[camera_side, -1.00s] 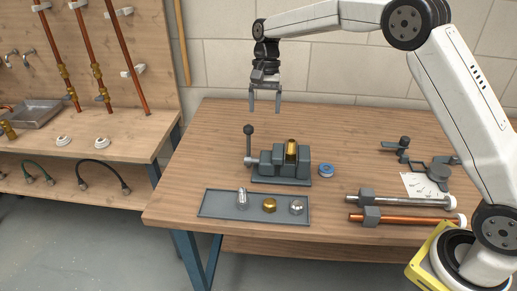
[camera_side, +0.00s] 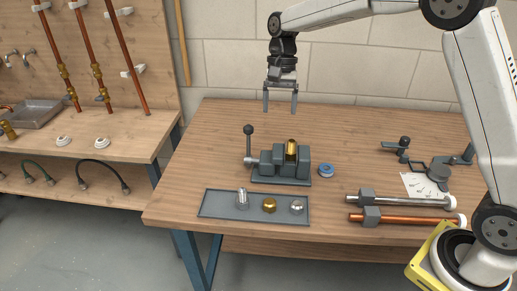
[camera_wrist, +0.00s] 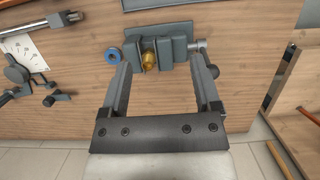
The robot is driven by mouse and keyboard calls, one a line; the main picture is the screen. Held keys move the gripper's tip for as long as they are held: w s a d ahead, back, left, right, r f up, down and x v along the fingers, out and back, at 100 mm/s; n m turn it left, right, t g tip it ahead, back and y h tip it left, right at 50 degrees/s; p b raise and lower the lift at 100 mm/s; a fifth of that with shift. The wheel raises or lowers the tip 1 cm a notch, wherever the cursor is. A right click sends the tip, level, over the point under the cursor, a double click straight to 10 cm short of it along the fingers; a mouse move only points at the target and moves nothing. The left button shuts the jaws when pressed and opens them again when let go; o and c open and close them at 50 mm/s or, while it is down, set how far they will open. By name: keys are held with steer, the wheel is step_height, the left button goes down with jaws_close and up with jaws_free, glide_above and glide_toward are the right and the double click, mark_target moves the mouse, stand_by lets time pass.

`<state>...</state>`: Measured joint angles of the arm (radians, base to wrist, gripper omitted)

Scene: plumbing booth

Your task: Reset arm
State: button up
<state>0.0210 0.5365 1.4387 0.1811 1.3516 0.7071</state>
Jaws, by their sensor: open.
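My gripper (camera_side: 280,104) is open and empty, held in the air above the back part of the wooden workbench (camera_side: 350,145). Its two fingers point down and touch nothing. In the wrist view my gripper (camera_wrist: 162,78) spans the near side of the picture, with the vise beyond its fingertips. The grey vise (camera_side: 265,165) stands on the bench with a brass fitting (camera_side: 291,150) upright in it. The brass fitting also shows in the wrist view (camera_wrist: 149,61).
A grey tray (camera_side: 221,206) at the bench front holds a brass cap (camera_side: 269,205) and two silvery fittings. A blue tape roll (camera_side: 326,170) lies beside the vise. A steel pipe (camera_side: 400,201) and a copper pipe (camera_side: 405,217) lie at right. The back of the bench is clear.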

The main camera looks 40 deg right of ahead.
steer(key=s+d+f+n+t+h, duration=0.1)
steer(key=s+f+n, duration=0.3)
steer(key=s, duration=0.6)
steer(key=s+d+f+n+t+h, duration=0.1)
steer(key=s+f+n+t, duration=0.2)
steer(key=s, duration=0.7)
step_height(320, 180, down, 4)
steer(key=shift+r+n+t, duration=0.25)
steer(key=shift+n+t, duration=0.05)
steer(key=shift+n, duration=0.7)
